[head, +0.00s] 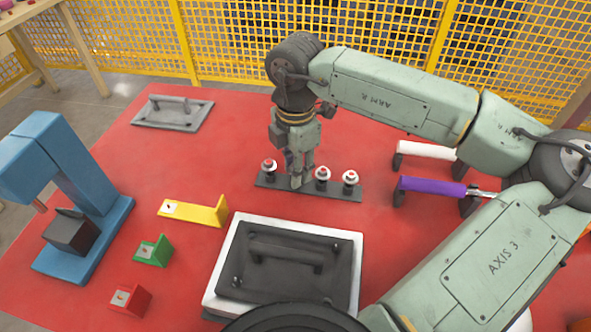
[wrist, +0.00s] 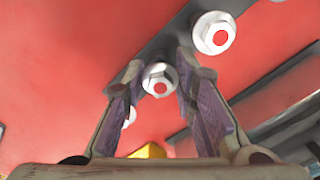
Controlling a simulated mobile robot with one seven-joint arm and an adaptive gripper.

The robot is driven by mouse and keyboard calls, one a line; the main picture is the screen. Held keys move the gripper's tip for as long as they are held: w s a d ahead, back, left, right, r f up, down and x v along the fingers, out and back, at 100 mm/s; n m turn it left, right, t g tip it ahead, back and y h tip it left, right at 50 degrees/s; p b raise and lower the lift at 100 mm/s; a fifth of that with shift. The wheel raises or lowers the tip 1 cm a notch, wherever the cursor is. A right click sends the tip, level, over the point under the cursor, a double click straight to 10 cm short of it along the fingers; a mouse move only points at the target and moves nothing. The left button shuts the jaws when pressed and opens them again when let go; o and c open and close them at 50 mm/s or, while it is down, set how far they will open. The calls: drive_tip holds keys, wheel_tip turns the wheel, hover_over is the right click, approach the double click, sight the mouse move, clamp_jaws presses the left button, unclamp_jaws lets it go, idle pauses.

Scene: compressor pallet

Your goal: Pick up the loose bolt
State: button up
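Several white hex-headed bolts with red centres stand upright on a dark strip (head: 338,190) in the head view. The visible ones are a left bolt (head: 268,167), a middle bolt (head: 322,174) and a right bolt (head: 350,178). My gripper (head: 297,183) points down over the strip between the left and middle bolts. In the wrist view its fingers (wrist: 160,68) are spread, with one bolt (wrist: 160,79) showing between them. Another bolt (wrist: 214,34) is beyond the right finger; a third (wrist: 130,117) is partly behind the left finger. I cannot tell which is loose.
A white-framed dark plate with a handle (head: 285,258) lies in front of the strip. Yellow (head: 195,212), green (head: 153,250) and red (head: 130,299) brackets lie left. A blue press (head: 80,185) stands far left; a purple-gripped tool (head: 432,187) is right.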

clamp_jaws()
drive_tip(key=shift+r, duration=0.1)
